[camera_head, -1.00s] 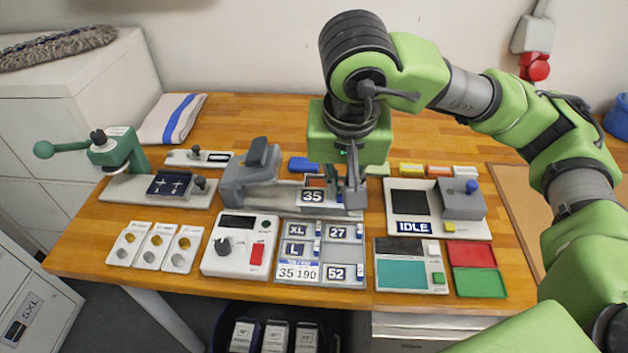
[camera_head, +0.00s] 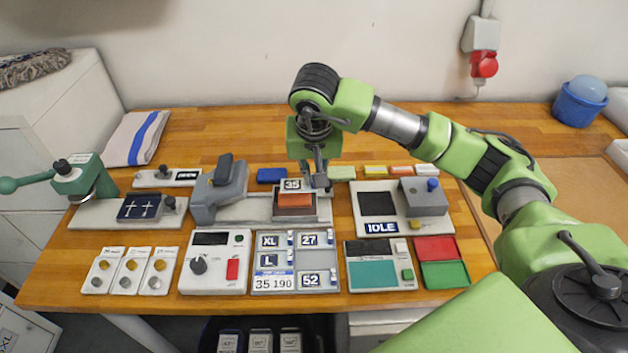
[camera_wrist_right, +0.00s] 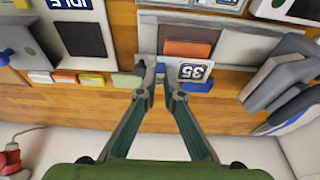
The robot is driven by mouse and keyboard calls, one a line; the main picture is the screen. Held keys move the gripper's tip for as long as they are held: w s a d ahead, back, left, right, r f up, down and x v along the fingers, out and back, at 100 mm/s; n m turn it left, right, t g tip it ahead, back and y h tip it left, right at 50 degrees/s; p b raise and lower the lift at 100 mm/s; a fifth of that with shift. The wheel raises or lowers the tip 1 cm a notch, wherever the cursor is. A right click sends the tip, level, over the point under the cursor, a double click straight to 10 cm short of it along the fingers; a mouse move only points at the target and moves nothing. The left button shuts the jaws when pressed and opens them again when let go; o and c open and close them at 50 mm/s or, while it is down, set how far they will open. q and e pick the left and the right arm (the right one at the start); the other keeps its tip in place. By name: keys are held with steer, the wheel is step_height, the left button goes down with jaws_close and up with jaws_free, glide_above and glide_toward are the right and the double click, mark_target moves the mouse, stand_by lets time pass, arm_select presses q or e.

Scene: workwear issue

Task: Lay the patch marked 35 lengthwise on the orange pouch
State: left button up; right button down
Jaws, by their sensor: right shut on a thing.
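The patch marked 35 (camera_head: 292,185) is a white tile with a dark blue number plate. My right gripper (camera_head: 318,183) is shut on its edge at the right side. In the right wrist view the patch (camera_wrist_right: 193,71) sits beside the fingertips (camera_wrist_right: 159,80), just off the orange pouch's (camera_wrist_right: 187,49) far edge. The orange pouch (camera_head: 295,201) lies on a grey plate of the press-like fixture. The patch appears held at or above the pouch's far side; its exact height is unclear. My left gripper is not in view.
The grey press head (camera_head: 220,188) stands close left of the pouch. A tray (camera_head: 287,284) with other patches lies in front. The IDLE device (camera_head: 396,210) is at the right. Blue, green, yellow and orange blocks lie behind; open wood extends beyond them.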

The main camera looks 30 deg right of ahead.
steer(key=shift+w+d+f, duration=0.15)
steer(key=shift+f, duration=0.1)
steer(key=p+x, duration=0.2)
steer(key=x, duration=0.1)
steer(key=shift+f, duration=0.4)
steer(key=shift+f, duration=0.15)
steer(key=c, duration=2.2)
jaws_free()
